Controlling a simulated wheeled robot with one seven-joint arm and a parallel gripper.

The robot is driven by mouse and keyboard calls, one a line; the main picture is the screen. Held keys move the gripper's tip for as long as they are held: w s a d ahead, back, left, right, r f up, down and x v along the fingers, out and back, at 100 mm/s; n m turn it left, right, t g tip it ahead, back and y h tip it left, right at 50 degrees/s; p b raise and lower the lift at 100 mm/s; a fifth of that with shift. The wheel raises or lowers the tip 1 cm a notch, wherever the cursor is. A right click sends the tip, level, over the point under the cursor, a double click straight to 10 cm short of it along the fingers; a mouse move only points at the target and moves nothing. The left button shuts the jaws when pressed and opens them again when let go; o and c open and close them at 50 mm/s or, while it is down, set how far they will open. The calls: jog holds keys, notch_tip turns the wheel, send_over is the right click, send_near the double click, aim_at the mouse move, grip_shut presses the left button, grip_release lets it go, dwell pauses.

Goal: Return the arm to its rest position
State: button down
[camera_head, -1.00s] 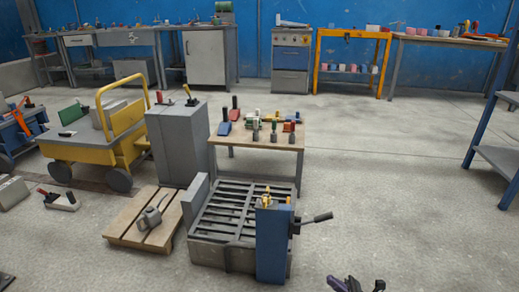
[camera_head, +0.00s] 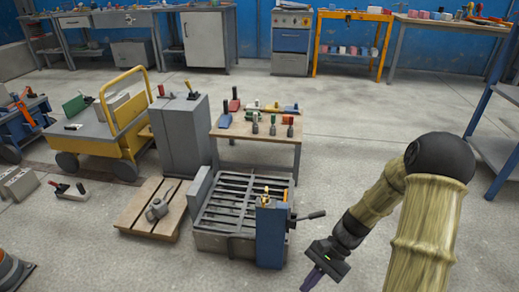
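My arm (camera_head: 425,220) shows at the right of the view, with pale tan links and a black joint at its top. It bends down and left to my gripper (camera_head: 312,281), a dark end with purplish fingers at the bottom edge. The gripper is above bare floor, to the right and in front of the slatted grey mould (camera_head: 228,242) with its blue post (camera_head: 270,237) and side handle. The gap between its fingers is too small and cut off to tell, and I see nothing held.
A wooden pallet (camera_head: 128,216) with a metal tool is left of the mould. A small table (camera_head: 250,132) with tools stands behind it. A yellow cart (camera_head: 95,140) and grey cabinet (camera_head: 180,133) are further left. A blue-framed shelf (camera_head: 494,155) stands right. Floor beyond the arm is clear.

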notch_tip(320, 180, up, 60)
jog(key=s+d+n+t+h+p, duration=0.1)
jog(key=n+t+h+p, duration=0.6)
jog(key=p, duration=4)
jog(key=shift+d+r+n+t+h+p, duration=0.3)
jog(key=shift+d+n+t+p, duration=0.1)
jog(key=shift+d+n+t, duration=0.4)
jog(key=shift+a+f, duration=0.15)
jog(key=shift+s, duration=0.1)
